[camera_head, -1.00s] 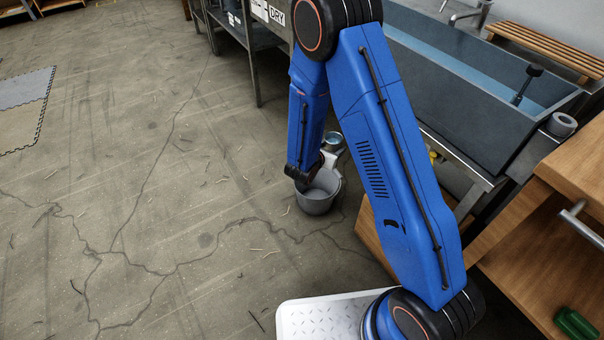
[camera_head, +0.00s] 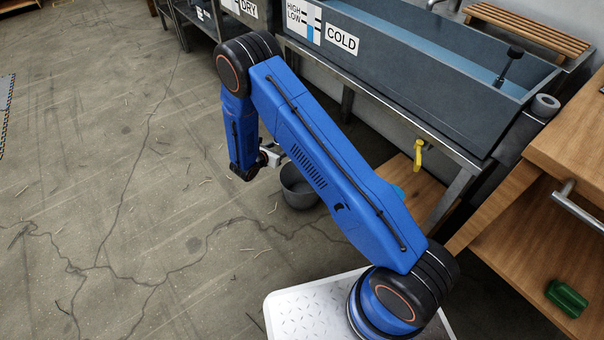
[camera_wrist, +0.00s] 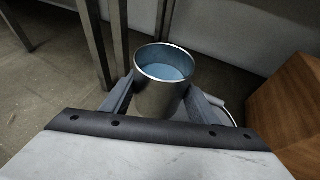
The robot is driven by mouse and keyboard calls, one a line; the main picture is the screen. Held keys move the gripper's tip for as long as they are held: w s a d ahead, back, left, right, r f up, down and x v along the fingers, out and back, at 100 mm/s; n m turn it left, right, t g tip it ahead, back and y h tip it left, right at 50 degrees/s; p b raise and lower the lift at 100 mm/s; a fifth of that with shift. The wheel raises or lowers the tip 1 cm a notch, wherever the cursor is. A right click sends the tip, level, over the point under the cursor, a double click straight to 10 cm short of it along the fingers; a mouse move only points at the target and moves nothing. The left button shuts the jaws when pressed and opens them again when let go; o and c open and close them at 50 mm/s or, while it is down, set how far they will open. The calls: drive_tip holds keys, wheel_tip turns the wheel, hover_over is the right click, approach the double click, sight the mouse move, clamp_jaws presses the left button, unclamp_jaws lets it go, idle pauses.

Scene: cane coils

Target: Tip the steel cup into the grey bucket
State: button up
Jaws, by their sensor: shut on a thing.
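The steel cup (camera_wrist: 160,92) shows in the wrist view between the two fingers of my gripper (camera_wrist: 157,98), which is shut on it. The cup looks roughly upright and has blue liquid inside. The grey bucket (camera_head: 301,192) stands on the floor in the head view, partly hidden behind my arm. In that view my gripper (camera_head: 272,158) is just left of the bucket and above the floor. In the wrist view a pale curved rim shows low behind the right finger, probably the bucket's.
A long grey sink trough (camera_head: 420,70) with metal legs stands behind the bucket. The floor (camera_head: 120,180) at left is open.

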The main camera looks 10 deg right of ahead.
wheel_tip(320, 180, down, 7)
drive_tip(key=w+a, duration=0.2)
drive_tip(key=shift+a+m+g+h, duration=0.3)
drive_tip(key=shift+a+m, duration=0.05)
drive_tip(key=shift+m, duration=0.05)
drive_tip(key=shift+s+d, duration=0.1)
drive_tip(key=shift+s+d+r+m+t+y, duration=0.15)
drive_tip(key=shift+s+d+m+t+y, duration=0.3)
drive_tip(key=shift+m, duration=0.35)
drive_tip(key=shift+s+d+r+m+t+y, duration=0.1)
drive_tip(key=shift+s+d+m+t+y, duration=0.4)
drive_tip(key=shift+m, duration=0.3)
drive_tip(key=shift+d+r+m+y, duration=0.1)
drive_tip(key=shift+r+m+y, duration=0.05)
drive_tip(key=shift+m+y, duration=0.15)
drive_tip(key=shift+s+d+f+m+t, duration=0.35)
drive_tip(key=shift+s+d+m, duration=0.1)
drive_tip(key=shift+m, duration=0.05)
drive_tip(key=shift+s+d+r+m+t+y+p, duration=0.1)
drive_tip(key=shift+r+m+t+y+p, duration=0.3)
drive_tip(key=shift+m, duration=0.2)
idle(0.7)
drive_tip(key=shift+f+m+t+y+p, duration=0.3)
drive_tip(key=shift+f+m+t+y, duration=0.25)
drive_tip(key=shift+m, duration=0.65)
idle(1.5)
